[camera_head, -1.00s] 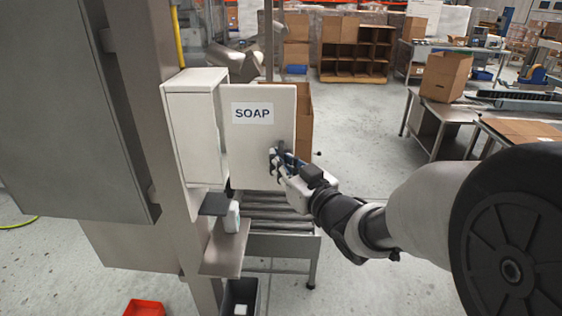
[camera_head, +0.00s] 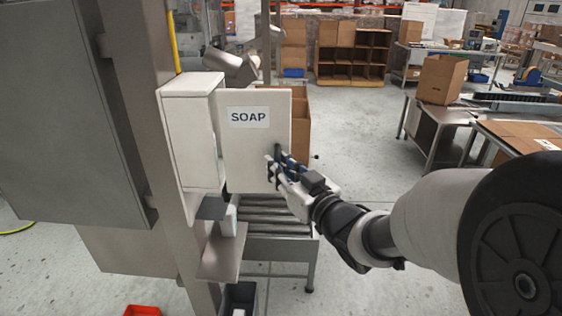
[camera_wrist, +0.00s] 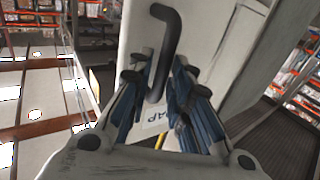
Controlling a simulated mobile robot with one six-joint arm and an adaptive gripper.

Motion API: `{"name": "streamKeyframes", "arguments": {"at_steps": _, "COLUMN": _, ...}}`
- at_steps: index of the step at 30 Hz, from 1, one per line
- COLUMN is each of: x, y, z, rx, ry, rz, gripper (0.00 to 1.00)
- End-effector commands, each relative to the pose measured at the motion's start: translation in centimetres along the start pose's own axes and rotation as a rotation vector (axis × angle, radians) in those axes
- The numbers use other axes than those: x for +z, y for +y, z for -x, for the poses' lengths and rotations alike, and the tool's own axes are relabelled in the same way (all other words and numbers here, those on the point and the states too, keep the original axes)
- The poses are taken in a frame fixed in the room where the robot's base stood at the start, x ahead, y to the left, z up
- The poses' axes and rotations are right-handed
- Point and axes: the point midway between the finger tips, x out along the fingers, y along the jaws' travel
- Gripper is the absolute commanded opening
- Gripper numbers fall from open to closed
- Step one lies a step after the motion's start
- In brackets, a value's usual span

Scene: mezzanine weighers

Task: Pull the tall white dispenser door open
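The tall white dispenser (camera_head: 190,140) is fixed to a grey steel post. Its white door (camera_head: 252,155), labelled SOAP, stands open, swung out to the right of the box. A black bar handle (camera_wrist: 168,40) is on the door's face near its free edge; it also shows in the head view (camera_head: 277,152). My gripper (camera_head: 276,163) is at this handle. In the wrist view, my blue-and-black fingers (camera_wrist: 163,62) lie on both sides of the handle and look closed on it near their tips. Part of the label shows between the fingers.
A small shelf (camera_head: 222,258) with a white container (camera_head: 229,221) is below the dispenser. A roller conveyor (camera_head: 275,222) runs behind the door. A large grey cabinet (camera_head: 65,110) stands at left. A red bin (camera_head: 142,311) is on the floor. Open floor (camera_head: 360,140) lies at right.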

Motion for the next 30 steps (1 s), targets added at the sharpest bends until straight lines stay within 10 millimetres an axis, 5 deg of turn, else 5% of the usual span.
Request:
{"name": "streamKeyframes", "arguments": {"at_steps": 12, "x": 0.0, "y": 0.2, "z": 6.2, "rx": 0.005, "ry": -0.001, "rz": 0.000, "gripper": 0.19}}
{"name": "streamKeyframes", "arguments": {"at_steps": 25, "x": 0.0, "y": 0.3, "z": 6.7, "rx": 0.015, "ry": -0.010, "rz": 0.005, "gripper": 0.19}}
{"name": "streamKeyframes", "arguments": {"at_steps": 30, "x": 0.2, "y": 3.2, "z": 8.2, "rx": 0.157, "ry": -0.115, "rz": 0.046, "gripper": 0.19}}
